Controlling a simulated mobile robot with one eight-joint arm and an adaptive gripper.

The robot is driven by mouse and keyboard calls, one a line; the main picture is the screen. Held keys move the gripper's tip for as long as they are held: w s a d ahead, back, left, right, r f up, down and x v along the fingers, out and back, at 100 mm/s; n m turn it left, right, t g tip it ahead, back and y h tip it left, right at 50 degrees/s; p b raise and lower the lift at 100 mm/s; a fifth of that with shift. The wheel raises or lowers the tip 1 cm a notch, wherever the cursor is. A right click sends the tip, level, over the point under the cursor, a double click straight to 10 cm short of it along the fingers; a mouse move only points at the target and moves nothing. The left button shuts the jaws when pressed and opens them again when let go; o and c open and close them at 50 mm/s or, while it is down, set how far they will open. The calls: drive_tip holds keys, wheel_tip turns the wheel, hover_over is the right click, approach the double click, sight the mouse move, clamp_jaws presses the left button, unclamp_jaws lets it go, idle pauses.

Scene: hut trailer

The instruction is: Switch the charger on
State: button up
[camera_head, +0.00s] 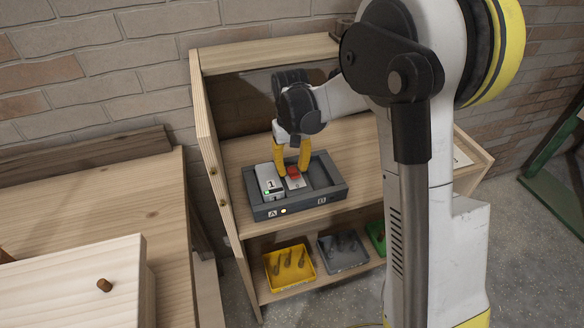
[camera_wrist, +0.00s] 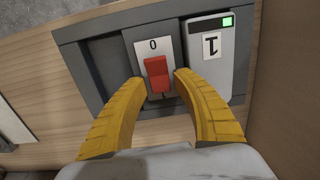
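The charger (camera_head: 262,212) is a dark grey tray-like unit on the wooden shelf, with labels A and B on its front and a small light near A.
The right bay (camera_head: 318,174) of the charger looks empty. A wooden cabinet side (camera_head: 208,150) stands close to its left. Below are a yellow bin (camera_head: 289,283), a grey bin (camera_head: 343,264) and a green bin. A wooden bench (camera_head: 95,215) is at the left.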

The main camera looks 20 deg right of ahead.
sight(291, 169)
wheel_tip(291, 169, up, 12)
drive_tip(key=shift+w, duration=0.2)
idle(0.4)
